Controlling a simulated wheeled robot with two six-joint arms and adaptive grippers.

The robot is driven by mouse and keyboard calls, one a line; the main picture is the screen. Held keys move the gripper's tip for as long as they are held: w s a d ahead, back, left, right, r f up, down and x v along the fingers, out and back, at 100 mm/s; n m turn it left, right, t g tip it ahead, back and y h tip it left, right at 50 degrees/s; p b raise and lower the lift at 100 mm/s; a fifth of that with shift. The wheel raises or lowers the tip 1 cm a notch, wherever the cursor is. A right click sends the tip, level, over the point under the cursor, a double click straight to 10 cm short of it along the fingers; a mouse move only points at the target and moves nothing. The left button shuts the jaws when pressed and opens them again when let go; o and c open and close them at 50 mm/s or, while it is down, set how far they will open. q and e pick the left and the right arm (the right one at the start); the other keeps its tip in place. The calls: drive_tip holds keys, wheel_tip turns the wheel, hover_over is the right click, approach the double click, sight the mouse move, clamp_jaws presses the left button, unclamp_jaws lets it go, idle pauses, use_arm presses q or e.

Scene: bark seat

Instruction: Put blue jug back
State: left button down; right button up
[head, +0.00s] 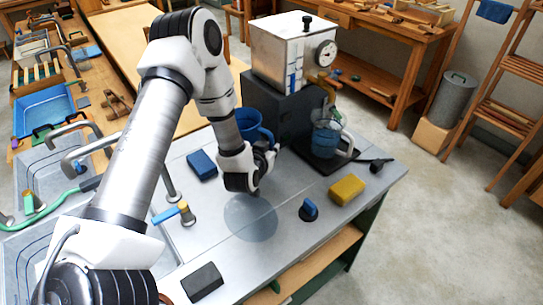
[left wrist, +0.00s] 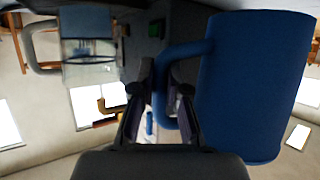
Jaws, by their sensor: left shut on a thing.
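The blue jug (head: 250,122) is in the head view, partly hidden behind my left wrist, beside the black block under the metal tank. In the left wrist view the blue jug (left wrist: 255,85) fills the right side, with its handle running between the fingers. My left gripper (head: 265,160) is shut on that handle; its fingers (left wrist: 162,100) show in the left wrist view. Whether the jug's base touches the counter is hidden. A pale round patch (head: 250,217) lies on the bare counter in front of the gripper. My right gripper is in neither view.
A clear jug (head: 328,138) with blue content stands on a dark base to the right. The metal tank (head: 285,55) stands on a black block (head: 285,112). A blue block (head: 202,165), yellow block (head: 347,189), blue-black item (head: 309,210) and dark box (head: 202,281) lie on the counter.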

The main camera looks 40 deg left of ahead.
use_arm(q)
wheel_tip(320, 180, down, 3)
drive_tip(key=shift+r+p, duration=0.1)
drive_tip(key=shift+p, duration=0.4)
drive_tip(key=shift+w+f, duration=0.1)
drive_tip(key=shift+f, duration=0.45)
drive_tip(key=c, duration=1.2)
unclamp_jaws()
drive_tip(key=shift+r, duration=0.3)
drive_tip(key=b+v, duration=0.2)
drive_tip(key=v, duration=1)
drive_tip(key=shift+a+f, duration=0.1)
